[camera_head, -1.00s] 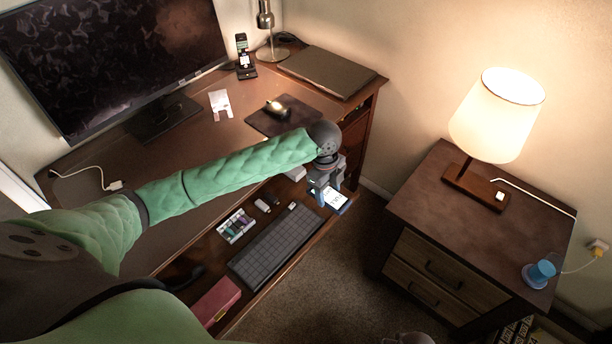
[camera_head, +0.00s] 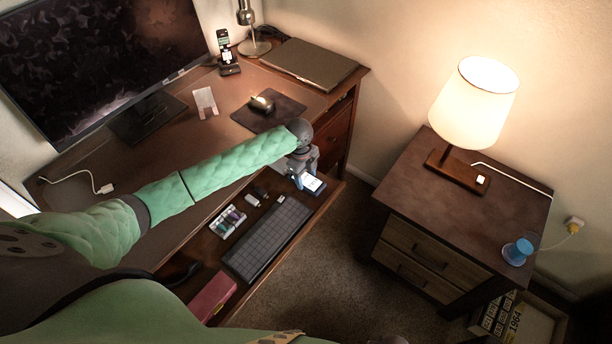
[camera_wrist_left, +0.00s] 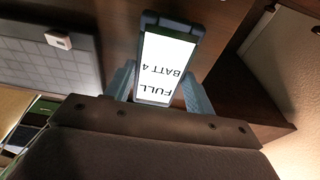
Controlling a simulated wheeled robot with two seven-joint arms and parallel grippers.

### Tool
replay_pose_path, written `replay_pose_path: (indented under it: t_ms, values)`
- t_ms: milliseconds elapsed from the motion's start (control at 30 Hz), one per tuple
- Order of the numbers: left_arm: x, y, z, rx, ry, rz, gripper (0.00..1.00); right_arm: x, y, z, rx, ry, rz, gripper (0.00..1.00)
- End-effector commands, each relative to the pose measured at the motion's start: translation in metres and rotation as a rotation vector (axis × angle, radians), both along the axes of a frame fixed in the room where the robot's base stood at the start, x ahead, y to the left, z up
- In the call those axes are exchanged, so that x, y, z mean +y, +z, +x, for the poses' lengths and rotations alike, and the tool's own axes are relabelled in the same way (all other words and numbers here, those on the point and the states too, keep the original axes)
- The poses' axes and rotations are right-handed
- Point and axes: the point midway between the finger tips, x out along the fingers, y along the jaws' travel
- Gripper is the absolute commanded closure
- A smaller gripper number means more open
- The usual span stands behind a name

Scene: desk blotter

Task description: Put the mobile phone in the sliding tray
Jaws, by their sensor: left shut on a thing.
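My left gripper (camera_head: 305,178) is shut on the mobile phone (camera_head: 314,184), which has a lit white screen and a dark blue-grey case. In the left wrist view the phone (camera_wrist_left: 167,68) sits between the two fingers (camera_wrist_left: 160,88), its screen reading "FULL" and "BATT 4". The pulled-out sliding tray (camera_head: 208,252) is brown wood under the desk top. The phone is over the tray's far right end, beyond the keyboard; I cannot tell whether it touches the tray. My right gripper is not in view.
A dark keyboard (camera_head: 268,238) fills much of the tray. A box of small coloured items (camera_head: 228,221) and a red case (camera_head: 212,298) also lie there. The desk top holds a monitor (camera_head: 95,60), mouse pad (camera_head: 285,112) and laptop (camera_head: 310,65). A nightstand (camera_head: 475,205) stands right.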

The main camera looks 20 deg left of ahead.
Motion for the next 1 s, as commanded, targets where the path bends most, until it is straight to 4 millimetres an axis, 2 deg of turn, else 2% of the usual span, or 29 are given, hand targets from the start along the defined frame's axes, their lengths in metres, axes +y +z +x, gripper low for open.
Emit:
replay_pose_path:
  t_ms: [167,467,500,600,1000]
  values:
    - [-0.0005,-0.0076,0.0003,-0.002,0.001,-0.001,0.73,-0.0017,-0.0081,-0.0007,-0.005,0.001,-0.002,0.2]
    - [-0.0005,-0.01,0.0001,-0.001,0.0,0.0,0.73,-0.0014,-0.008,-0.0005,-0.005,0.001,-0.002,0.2]
    - [-0.0004,-0.0107,0.0,-0.001,0.0,0.0,0.44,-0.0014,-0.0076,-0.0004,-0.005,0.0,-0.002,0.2]
    - [-0.0005,-0.0103,0.0,-0.001,0.0,0.0,0.24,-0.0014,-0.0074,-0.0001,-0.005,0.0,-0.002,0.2]
    - [0.0003,-0.0049,0.0008,-0.002,0.0,-0.001,0.24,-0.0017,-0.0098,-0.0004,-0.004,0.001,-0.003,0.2]
